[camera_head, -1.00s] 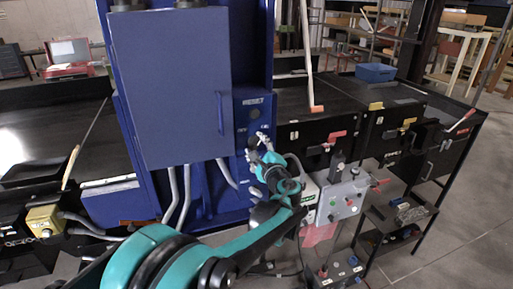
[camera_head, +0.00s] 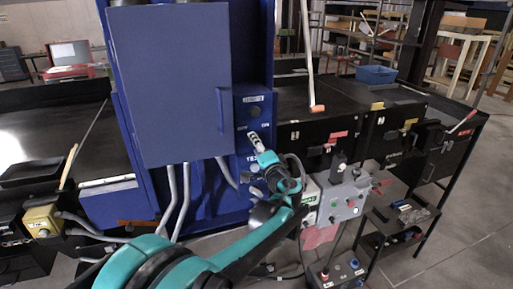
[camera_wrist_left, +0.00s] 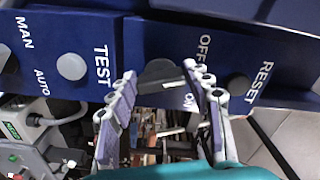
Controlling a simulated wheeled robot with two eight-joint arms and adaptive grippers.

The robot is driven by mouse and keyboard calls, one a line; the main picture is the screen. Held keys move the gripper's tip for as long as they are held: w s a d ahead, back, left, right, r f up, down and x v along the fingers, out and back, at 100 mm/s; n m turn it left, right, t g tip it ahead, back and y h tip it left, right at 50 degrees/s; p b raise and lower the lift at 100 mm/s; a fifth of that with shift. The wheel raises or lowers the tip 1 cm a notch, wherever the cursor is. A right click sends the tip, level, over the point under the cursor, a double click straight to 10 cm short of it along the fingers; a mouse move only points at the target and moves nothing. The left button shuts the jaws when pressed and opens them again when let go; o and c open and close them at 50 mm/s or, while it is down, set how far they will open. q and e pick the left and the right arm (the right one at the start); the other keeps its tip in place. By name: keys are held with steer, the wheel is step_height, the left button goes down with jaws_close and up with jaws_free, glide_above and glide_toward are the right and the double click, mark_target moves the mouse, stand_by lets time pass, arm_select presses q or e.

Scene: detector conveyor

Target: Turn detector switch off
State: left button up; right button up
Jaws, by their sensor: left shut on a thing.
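The detector switch (camera_wrist_left: 160,72) is a dark knob on the blue panel (camera_wrist_left: 150,38), beside the white OFF and ON labels in the left wrist view. My left gripper (camera_wrist_left: 160,75) has one fingertip on each side of it and is shut on it. Which label the knob points to is not clear. In the head view, my left gripper (camera_head: 255,138) is at the front of the blue detector cabinet (camera_head: 165,90), just below the OFF and ON labels, and hides the knob. My right gripper is not in view.
A TEST button (camera_wrist_left: 71,66) and a RESET button (camera_wrist_left: 238,85) flank the switch. A grey control box (camera_head: 345,200) with knobs stands to the right of my left arm. Black conveyor housings (camera_head: 315,130) stand behind it. Open floor lies at the lower right.

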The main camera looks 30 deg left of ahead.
arm_select(q)
steer(key=n, duration=0.4)
steer(key=shift+f+n+b, duration=0.15)
steer(key=shift+n+b, duration=0.15)
steer(key=shift+n, duration=0.4)
steer(key=o, duration=1.2)
steer(key=shift+c, duration=0.2)
steer(key=v, duration=1.2)
